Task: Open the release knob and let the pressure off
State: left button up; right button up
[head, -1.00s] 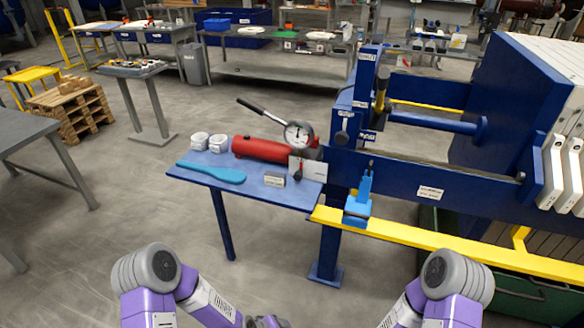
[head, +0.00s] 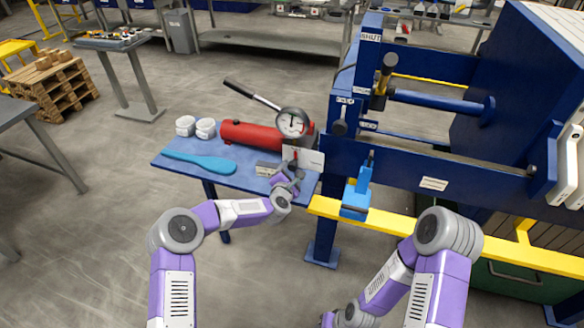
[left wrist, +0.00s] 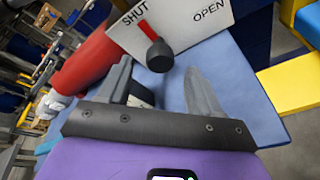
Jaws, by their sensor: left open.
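The release knob is a black knob (left wrist: 160,57) with a red pointer, on a white plate (left wrist: 195,22) marked SHUT and OPEN in the left wrist view. Its pointer is turned toward SHUT. In the head view the plate (head: 312,159) stands at the right end of the red pump cylinder (head: 252,135). A round dial gauge (head: 292,123) sits above it; its reading is too small to tell. My left gripper (head: 292,178) is open just in front of the knob. In the left wrist view its fingers (left wrist: 160,88) are apart, with the knob beyond the gap.
The blue side table (head: 215,177) also holds a light-blue tool (head: 200,162), two white rolls (head: 196,127) and a small label block (head: 267,169). The blue press frame (head: 430,166) and yellow rail (head: 440,239) stand to the right.

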aim_at(292, 168)
pick_arm(q)
jog(key=shift+x, duration=2)
jog(key=c, duration=1)
jog(key=shift+c, duration=0.2)
